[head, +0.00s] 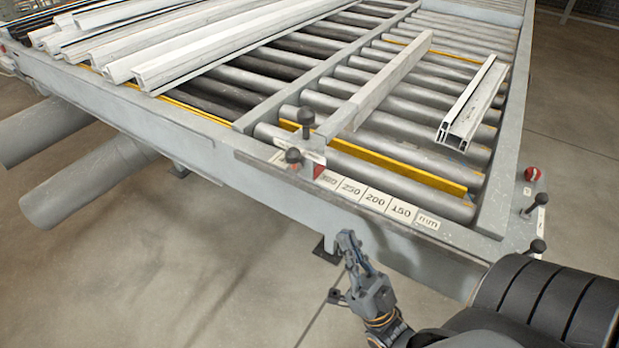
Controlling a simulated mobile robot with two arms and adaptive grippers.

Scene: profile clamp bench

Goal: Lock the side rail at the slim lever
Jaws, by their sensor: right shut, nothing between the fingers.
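The side rail (390,78) is a pale grey bar lying across the rollers, its near end at the front beam. By that end stand two dark-knobbed levers: one upright (306,120) and one nearer the front edge (293,156). Two more dark-knobbed levers, an upper one (541,198) and a lower one (537,246), stand at the right corner. No label tells me which is the slim lever. My right gripper (347,241) is shut and empty, in front of the beam and below the scale, apart from all levers. My left gripper is not in view.
A number scale (375,198) runs along the front beam. A red knob (532,173) sits at the right corner. A short profile (473,105) lies on the rollers right of the rail. Several white profiles (190,45) lie at the upper left. The floor in front is mostly clear.

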